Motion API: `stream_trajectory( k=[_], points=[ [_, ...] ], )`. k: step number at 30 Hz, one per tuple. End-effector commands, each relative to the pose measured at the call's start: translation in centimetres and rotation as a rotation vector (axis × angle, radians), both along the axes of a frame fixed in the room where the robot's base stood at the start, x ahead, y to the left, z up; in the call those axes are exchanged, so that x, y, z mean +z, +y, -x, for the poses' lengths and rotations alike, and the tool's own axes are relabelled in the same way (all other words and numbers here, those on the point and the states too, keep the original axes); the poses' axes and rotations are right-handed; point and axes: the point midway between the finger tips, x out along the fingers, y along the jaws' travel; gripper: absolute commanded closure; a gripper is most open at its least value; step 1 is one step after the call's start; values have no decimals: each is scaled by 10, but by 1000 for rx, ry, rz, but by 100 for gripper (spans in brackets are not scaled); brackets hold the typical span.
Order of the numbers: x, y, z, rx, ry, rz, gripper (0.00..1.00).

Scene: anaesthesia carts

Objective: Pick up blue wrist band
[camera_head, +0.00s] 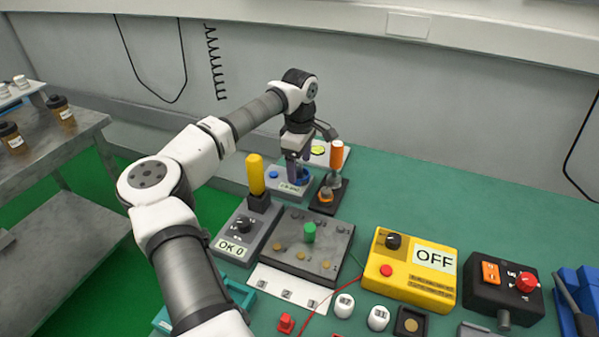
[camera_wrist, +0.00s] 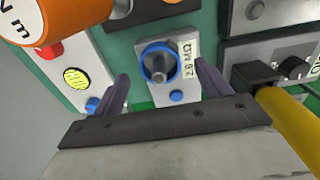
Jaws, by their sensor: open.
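The blue wrist band (camera_wrist: 146,66) is a ring around a dark upright post on a grey tester box (camera_wrist: 188,22) with a "2.6 MΩ" label in the wrist view. In the head view the band (camera_head: 305,181) shows partly behind my gripper (camera_head: 297,178), on the grey box (camera_head: 293,193) at the back of the bench. In the wrist view my gripper (camera_wrist: 164,84) is open, with one purple finger on each side of the band's lower part. Nothing is between the fingers that they visibly clamp. Exact height above the band is hard to tell.
An orange-handled tool (camera_head: 337,154) stands close right of the box, and a yellow-handled tool (camera_head: 256,175) stands close left. A grey panel with a green knob (camera_head: 309,231) lies in front. A yellow "OFF" box (camera_head: 410,270) is at right. The green bench behind it is clear.

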Motion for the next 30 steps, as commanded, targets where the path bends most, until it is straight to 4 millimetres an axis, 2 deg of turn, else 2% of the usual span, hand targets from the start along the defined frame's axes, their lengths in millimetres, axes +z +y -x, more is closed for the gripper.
stream_trajectory(
  k=[6, 13, 24, 30],
  points=[
    [-22, -1, 1, -1, 1, 2, 24],
    [-24, 0, 1, -1, 0, 0, 24],
    [-24, 0, 1, -1, 0, 0, 72],
    [-24, 0, 1, -1, 0, 0, 75]
  ],
)
